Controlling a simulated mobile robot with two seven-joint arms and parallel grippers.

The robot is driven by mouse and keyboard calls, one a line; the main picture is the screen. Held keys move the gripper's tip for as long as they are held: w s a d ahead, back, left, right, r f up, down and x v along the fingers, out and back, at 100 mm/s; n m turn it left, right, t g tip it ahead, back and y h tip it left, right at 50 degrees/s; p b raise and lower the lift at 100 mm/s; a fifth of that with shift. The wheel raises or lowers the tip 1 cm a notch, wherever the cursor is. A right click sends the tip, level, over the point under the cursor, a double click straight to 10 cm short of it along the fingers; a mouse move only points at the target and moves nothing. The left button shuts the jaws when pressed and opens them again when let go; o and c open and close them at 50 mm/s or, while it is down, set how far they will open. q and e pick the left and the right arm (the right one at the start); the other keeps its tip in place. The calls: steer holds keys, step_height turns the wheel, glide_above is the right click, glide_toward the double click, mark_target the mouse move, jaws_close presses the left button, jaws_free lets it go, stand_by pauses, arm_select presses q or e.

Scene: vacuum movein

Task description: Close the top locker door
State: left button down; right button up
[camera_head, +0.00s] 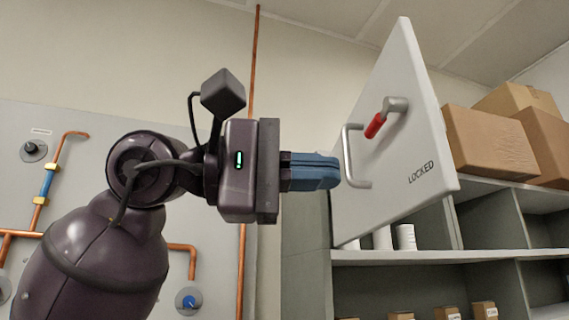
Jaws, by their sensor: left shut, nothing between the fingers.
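The top locker door (413,133) is white, marked "LOCKED", and stands swung open, at an angle out from the locker. Its silver handle (348,158) and a latch lever with a red grip (377,124) show on its face. My left gripper (335,172) comes in from the left with blue fingers, shut and empty. Its fingertips are right at the handle; I cannot tell whether they touch it. The locker (398,257) lies behind and below the door, which hides part of its upper compartment. My right gripper is not in view.
Cardboard boxes (488,143) sit on top of the shelving at right. White cylinders (405,237) stand in the compartment behind the door, and small boxes (447,313) are on the shelf below. Copper pipes (242,270) and a grey panel are at left.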

mark_target(414, 176)
arm_select(q)
steer(key=d, duration=0.2)
steer(key=d+p, duration=0.1)
steer(key=d, duration=0.4)
steer(key=shift+w+d, duration=0.3)
steer(key=shift+d, duration=0.15)
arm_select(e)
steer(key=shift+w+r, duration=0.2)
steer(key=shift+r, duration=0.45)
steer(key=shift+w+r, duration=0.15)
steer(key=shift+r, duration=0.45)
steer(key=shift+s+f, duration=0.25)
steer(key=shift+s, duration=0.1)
